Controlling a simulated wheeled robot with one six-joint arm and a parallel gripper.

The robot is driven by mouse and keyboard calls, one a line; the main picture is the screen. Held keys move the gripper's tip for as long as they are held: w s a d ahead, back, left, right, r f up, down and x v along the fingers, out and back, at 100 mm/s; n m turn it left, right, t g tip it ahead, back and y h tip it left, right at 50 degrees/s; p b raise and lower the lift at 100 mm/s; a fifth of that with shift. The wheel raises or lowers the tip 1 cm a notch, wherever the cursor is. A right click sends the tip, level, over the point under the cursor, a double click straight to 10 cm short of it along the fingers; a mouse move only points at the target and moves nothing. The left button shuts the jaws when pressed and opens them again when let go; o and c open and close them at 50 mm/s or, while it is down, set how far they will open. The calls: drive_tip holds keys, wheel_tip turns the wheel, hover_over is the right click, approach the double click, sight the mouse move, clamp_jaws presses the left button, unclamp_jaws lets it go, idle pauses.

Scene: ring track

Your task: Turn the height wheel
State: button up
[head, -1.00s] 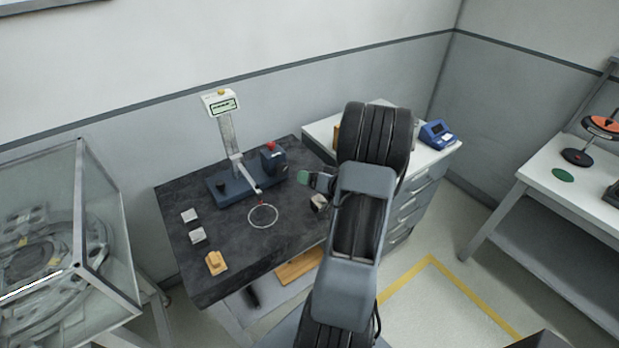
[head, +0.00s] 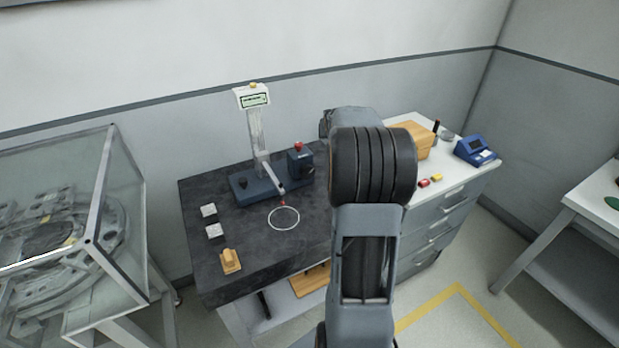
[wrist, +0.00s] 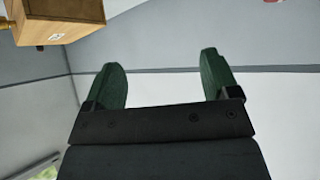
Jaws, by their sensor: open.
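A measuring stand (head: 257,130) with a blue base, an upright column and a display head (head: 252,97) stands at the back of the dark bench. A small dark knob (head: 243,184) sits on its base. I cannot tell for sure which part is the height wheel. A slanted arm with a red tip reaches down from the column toward a white ring mark (head: 284,218). My gripper (wrist: 164,82) shows in the wrist view with two green fingers wide apart and nothing between them. In the head view my arm hides it. It is away from the stand, facing the walls.
A blue box with a red button (head: 299,162) stands beside the stand. White blocks (head: 209,210) and a wooden piece (head: 230,261) lie on the dark bench (head: 262,268). A wooden box (head: 412,141) and blue device (head: 475,150) stand on the white cabinet. A glass case (head: 120,220) is at left.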

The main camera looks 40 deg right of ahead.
sight(309, 171)
drive_tip(key=s+a+f+n+g+y, duration=0.1)
drive_tip(key=s+a+n+g+y, duration=0.2)
drive_tip(key=a+n+y, duration=0.5)
drive_tip(key=w+f, duration=0.1)
drive_tip(key=f, duration=0.3)
drive_tip(key=w+f+m+h+p, duration=0.1)
drive_tip(key=w+f, duration=0.1)
drive_tip(key=f, duration=0.2)
drive_tip(key=w+f+m, duration=0.1)
drive_tip(key=w+f, duration=0.1)
drive_tip(key=f, duration=0.2)
drive_tip(key=shift+w+a+f, duration=0.15)
drive_tip(key=shift+a+f, duration=0.1)
drive_tip(key=shift+a, duration=0.15)
drive_tip(key=shift+c, duration=0.5)
